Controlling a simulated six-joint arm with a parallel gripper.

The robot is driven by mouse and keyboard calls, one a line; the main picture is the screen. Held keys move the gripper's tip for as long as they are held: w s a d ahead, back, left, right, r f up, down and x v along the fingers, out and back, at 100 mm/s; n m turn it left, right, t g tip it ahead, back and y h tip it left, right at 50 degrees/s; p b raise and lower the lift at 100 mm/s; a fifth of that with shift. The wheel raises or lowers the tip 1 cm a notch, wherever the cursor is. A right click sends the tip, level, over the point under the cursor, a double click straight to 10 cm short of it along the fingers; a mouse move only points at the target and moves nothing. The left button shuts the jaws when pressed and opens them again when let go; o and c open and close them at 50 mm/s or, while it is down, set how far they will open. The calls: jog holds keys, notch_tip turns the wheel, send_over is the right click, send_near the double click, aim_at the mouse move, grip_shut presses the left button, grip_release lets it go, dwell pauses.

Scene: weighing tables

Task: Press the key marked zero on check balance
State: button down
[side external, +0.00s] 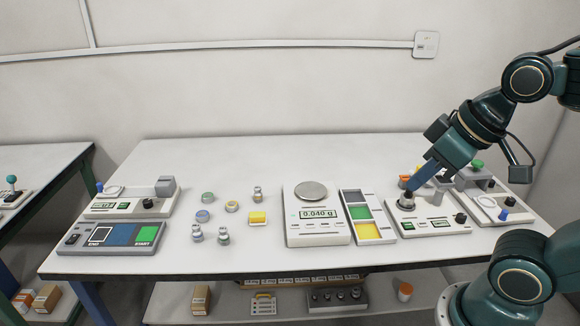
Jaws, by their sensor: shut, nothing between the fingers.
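A white balance (318,232) with a round metal pan (311,191) stands mid-table, its display reading 0.040 g. Small markings show on its front, too small to read. Another instrument (437,228) with a small display and a black knob stands to the right, and a similar one (130,209) stands at the left. I cannot tell from labels which is the check balance, and no zero mark is legible. My gripper (409,188) is shut and empty, pointing down-left over the left part of the right instrument, close to a dark-topped round metal piece (406,201). Contact cannot be told.
A grey, green and yellow tray (369,232) lies between the central balance and the right instrument. Several weights and small pots stand left of centre, with a yellow block (258,218). A START panel (112,238) lies front left. The back of the table is clear.

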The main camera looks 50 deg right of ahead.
jog(key=w, duration=0.1)
jog(key=m+t+y, duration=0.3)
jog(key=m, duration=0.2)
send_over(314, 226)
notch_tip(314, 226, down, 17)
jog(key=shift+r, duration=0.15)
jog(key=shift+f, duration=0.2)
jog(key=shift+f, duration=4.2)
